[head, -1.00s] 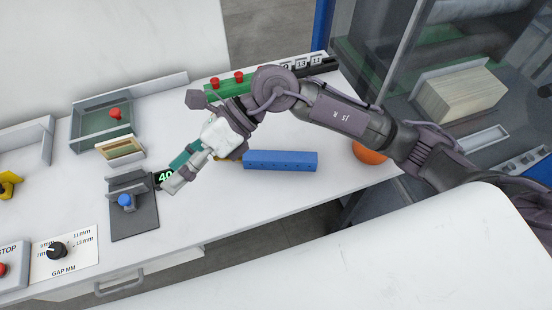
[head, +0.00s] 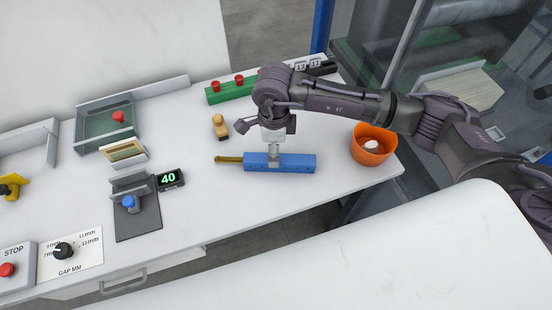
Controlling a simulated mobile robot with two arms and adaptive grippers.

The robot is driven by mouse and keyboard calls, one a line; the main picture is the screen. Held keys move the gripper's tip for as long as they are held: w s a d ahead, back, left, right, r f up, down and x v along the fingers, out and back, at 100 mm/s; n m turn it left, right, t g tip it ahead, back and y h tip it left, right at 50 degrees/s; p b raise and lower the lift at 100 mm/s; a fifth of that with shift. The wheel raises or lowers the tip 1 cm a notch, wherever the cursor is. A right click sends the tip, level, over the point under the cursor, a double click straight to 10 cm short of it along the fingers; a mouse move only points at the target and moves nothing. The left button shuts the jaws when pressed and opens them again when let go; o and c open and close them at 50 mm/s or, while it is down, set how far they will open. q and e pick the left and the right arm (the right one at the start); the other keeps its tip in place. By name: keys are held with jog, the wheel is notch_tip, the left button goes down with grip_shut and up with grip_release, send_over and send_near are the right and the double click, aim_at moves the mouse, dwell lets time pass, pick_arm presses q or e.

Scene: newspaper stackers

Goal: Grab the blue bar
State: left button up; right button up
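The blue bar (head: 297,163) lies on the white table in the head view, left of the orange bowl. My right gripper (head: 274,158) points down at the middle of the bar, with a grey finger in front of its near face. The fingers are small and partly hidden, so I cannot tell whether they are closed on the bar. The bar appears to rest on the table. My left gripper is not in view.
A yellow-brown piece (head: 229,160) lies at the bar's left end. The orange bowl (head: 372,152) holds something white. A green block with red knobs (head: 231,93) stands behind. The display (head: 170,179) and blue-button fixture (head: 138,218) are to the left. The table front is clear.

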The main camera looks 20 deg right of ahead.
jog(key=f+p, duration=0.1)
jog(key=f, duration=0.1)
jog(key=f+p, duration=0.1)
jog(key=f, duration=0.1)
jog(key=shift+s+d+f+p, duration=0.15)
jog(key=shift+s+f+p, duration=0.05)
jog(key=shift+f+p, duration=0.2)
jog(key=shift+f, duration=0.35)
jog(key=shift+w, duration=0.1)
grip_shut()
